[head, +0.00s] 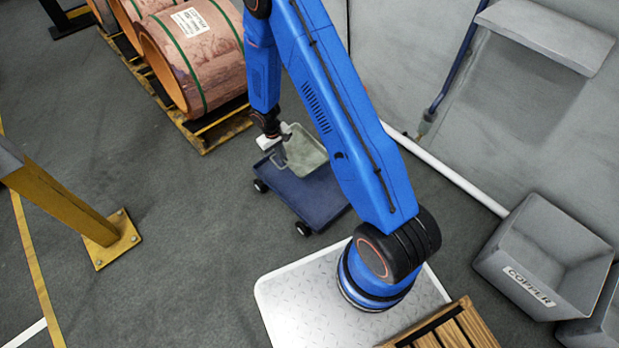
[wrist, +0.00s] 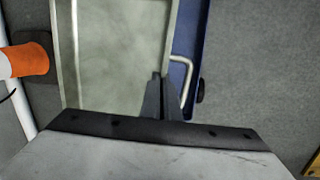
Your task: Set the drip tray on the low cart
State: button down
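The drip tray (head: 308,151) is a shallow grey-green tray with a raised rim. In the wrist view the tray (wrist: 115,60) fills the upper left middle. My gripper (head: 279,158) is at the tray's near left side in the head view. In the wrist view my gripper (wrist: 162,90) has its fingers close together on the tray's right rim, shut on it. The low cart (head: 318,200) is a flat blue platform on dark wheels, below the tray. The cart's blue deck and a bent metal handle (wrist: 186,75) show beside the tray. I cannot tell whether the tray touches the deck.
Copper coils (head: 195,55) stand on a wooden pallet (head: 225,128) behind left of the cart. A yellow post (head: 60,200) stands at the left. A grey bin (head: 540,260) marked COPPER is at the right. In the wrist view an orange and white object (wrist: 20,60) is at the left.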

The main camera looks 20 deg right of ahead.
notch_tip(320, 180, down, 2)
jog(key=s+a, duration=0.2)
send_near(285, 184)
jog(key=shift+s+d+n, duration=0.25)
jog(key=shift+d+n, duration=0.05)
jog(key=shift+n, duration=0.1)
jog(key=shift+f, duration=2.7)
jog(key=shift+f, duration=0.1)
jog(key=c, duration=2)
grip_release()
